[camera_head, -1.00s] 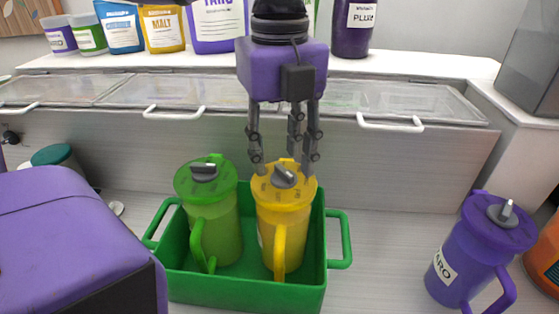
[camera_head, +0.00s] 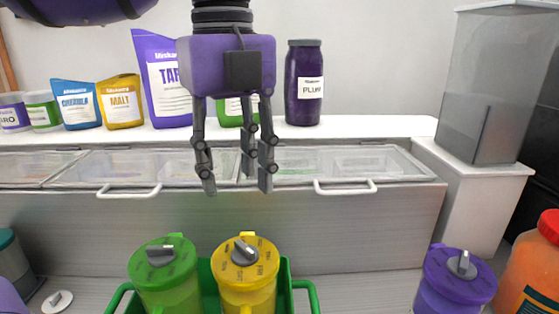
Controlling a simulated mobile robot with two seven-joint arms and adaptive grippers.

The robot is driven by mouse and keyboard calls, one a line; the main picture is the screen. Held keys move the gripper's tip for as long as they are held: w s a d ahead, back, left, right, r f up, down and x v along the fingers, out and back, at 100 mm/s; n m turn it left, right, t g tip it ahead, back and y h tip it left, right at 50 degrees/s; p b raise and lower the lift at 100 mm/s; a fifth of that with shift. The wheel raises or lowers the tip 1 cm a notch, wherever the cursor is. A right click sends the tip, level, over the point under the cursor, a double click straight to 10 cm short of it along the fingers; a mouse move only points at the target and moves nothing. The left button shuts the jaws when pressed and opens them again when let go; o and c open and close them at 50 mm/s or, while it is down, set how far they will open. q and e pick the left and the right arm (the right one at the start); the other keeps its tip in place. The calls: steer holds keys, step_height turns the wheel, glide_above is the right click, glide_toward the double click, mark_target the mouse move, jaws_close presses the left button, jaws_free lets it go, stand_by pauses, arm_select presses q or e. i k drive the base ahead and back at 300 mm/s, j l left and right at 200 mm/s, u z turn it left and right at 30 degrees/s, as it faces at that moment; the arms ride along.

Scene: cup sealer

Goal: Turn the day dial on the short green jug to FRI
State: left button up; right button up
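The green jug (camera_head: 165,290) stands at the lower left of centre in the head view, its lower part cut off by the frame edge. Its lid carries a grey dial knob (camera_head: 161,255); the day marks around it are too small to read. A yellow jug (camera_head: 248,290) with a similar grey knob (camera_head: 245,251) stands close to its right. Both are in a green crate (camera_head: 286,282). My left gripper (camera_head: 237,184) hangs above and behind the jugs, in front of the cabinet. Its fingers point down, spread and empty. My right gripper is not in view.
A purple jug (camera_head: 455,285) stands at the right, beside an orange bottle (camera_head: 530,265). Behind is a cabinet with clear lids and white handles (camera_head: 345,187). Bags and a plum jar (camera_head: 304,90) stand on its shelf. A grey bin (camera_head: 493,90) stands at right.

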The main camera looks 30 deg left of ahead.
mark_target(158, 256)
steer(key=k, duration=1.5)
